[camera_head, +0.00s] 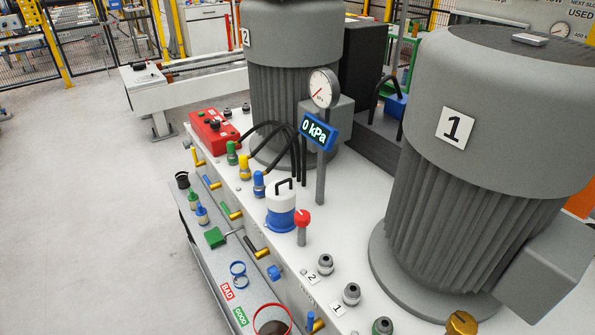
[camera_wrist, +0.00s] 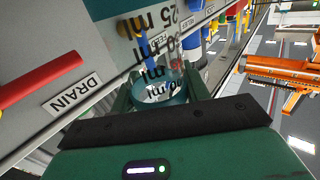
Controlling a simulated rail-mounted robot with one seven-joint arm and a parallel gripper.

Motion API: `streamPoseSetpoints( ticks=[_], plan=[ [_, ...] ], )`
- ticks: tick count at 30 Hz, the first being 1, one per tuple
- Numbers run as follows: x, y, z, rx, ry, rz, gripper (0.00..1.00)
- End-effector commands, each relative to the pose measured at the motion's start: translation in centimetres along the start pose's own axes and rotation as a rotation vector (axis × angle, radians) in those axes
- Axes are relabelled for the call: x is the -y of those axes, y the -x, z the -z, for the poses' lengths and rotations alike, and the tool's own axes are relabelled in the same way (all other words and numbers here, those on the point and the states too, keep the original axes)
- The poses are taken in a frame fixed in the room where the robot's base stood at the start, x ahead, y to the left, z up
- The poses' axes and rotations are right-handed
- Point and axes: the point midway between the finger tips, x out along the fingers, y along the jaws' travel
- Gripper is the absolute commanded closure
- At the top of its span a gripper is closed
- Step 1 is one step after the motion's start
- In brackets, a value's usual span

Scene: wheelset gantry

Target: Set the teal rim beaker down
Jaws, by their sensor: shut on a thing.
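The teal rim beaker (camera_wrist: 158,97) is a clear vessel with black ml markings and a teal ring. In the wrist view it sits between the two dark green fingers of my gripper (camera_wrist: 160,86), which is shut on it. Part of the beaker is hidden by the gripper body, and I cannot tell whether its base touches anything. I make out neither my gripper nor this beaker in the head view.
The wrist view shows a DRAIN label (camera_wrist: 72,93) and a red bar (camera_wrist: 40,76) close at left. In the head view, a narrow side shelf (camera_head: 207,262) holds fittings, blue rings (camera_head: 238,273), a green tool (camera_head: 215,237) and BAD and GOOD labels. A red ring (camera_head: 273,318) shows at the bottom.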

Motion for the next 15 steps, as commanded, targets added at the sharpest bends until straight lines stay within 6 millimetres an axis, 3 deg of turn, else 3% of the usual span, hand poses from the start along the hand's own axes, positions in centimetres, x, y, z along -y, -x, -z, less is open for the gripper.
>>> streamPoseSetpoints(
  ticks=[1, 6, 8, 15],
  plan=[
    [-0.3, 0.9, 3.6, -0.002, -0.001, 0.023, 0.76],
    [-0.3, 3.6, 10.9, 0.004, 0.01, 0.103, 0.76],
    [-0.4, 4.6, 13.3, 0.01, 0.015, 0.124, 0.76],
    [0.1, 4.0, 19.6, 0.014, 0.02, 0.136, 0.76]
  ],
)
